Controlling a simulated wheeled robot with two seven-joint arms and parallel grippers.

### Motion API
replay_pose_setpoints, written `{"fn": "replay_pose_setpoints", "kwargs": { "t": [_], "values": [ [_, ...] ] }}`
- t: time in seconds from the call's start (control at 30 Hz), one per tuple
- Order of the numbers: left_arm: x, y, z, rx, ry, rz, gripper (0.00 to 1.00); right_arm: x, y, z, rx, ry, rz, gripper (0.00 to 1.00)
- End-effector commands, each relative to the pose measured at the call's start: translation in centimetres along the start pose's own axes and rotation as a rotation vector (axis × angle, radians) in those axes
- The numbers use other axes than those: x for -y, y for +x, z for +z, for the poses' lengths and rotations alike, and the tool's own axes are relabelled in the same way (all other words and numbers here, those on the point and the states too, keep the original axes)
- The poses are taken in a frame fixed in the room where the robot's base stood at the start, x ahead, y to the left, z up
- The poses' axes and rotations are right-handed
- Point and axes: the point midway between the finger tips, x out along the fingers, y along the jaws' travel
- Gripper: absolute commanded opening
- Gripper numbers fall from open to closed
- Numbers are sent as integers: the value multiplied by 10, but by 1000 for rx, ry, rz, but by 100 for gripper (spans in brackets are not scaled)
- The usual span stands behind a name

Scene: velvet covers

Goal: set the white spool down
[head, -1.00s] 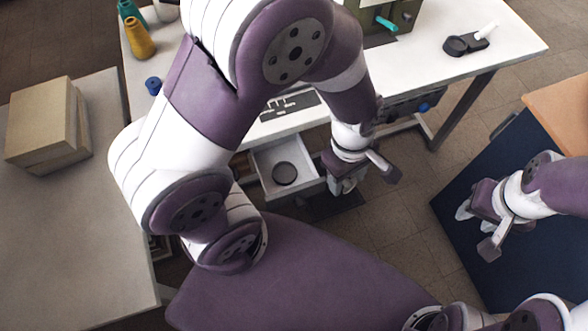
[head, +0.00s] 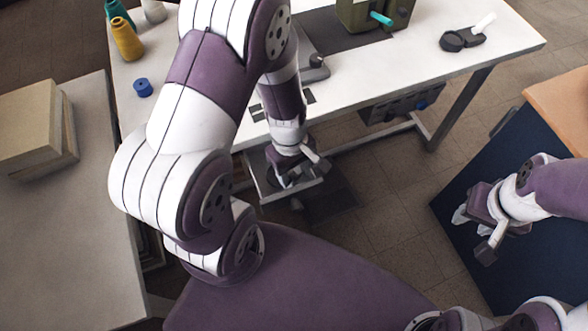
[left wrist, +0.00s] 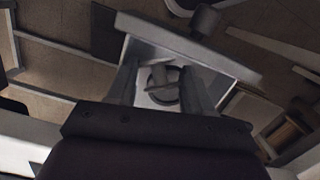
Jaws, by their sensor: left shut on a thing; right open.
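My left gripper (head: 288,178) is over the open drawer (head: 254,160) below the front edge of the white table. In the left wrist view the two fingers (left wrist: 160,80) are spread around a small greyish thing, which I take to be the white spool; its shape is hard to make out there. The drawer's pale front wall (left wrist: 185,45) shows beyond the fingers. The head view does not show the held thing clearly. My right gripper (head: 474,232) is open and empty, far to the right.
A green machine (head: 365,15) and a black holder (head: 460,38) are further right. Boxes (head: 30,125) lie on the left counter.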

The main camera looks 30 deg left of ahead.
Motion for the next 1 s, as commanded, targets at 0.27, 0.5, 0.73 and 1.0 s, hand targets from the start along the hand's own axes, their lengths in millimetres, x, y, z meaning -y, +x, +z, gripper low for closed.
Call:
{"fn": "replay_pose_setpoints", "kwargs": {
  "t": [0.27,0.5,0.73,1.0],
  "values": [
    [0,4,0,0,0,0,64,0,3,0,0,0,0,43],
    [-1,4,-1,-2,0,3,77,0,3,0,0,0,0,43],
    [-2,3,-1,-4,0,5,77,0,2,0,0,0,0,43],
    [-4,-25,-1,-7,1,11,77,0,-6,-1,0,0,0,43]
  ]
}}
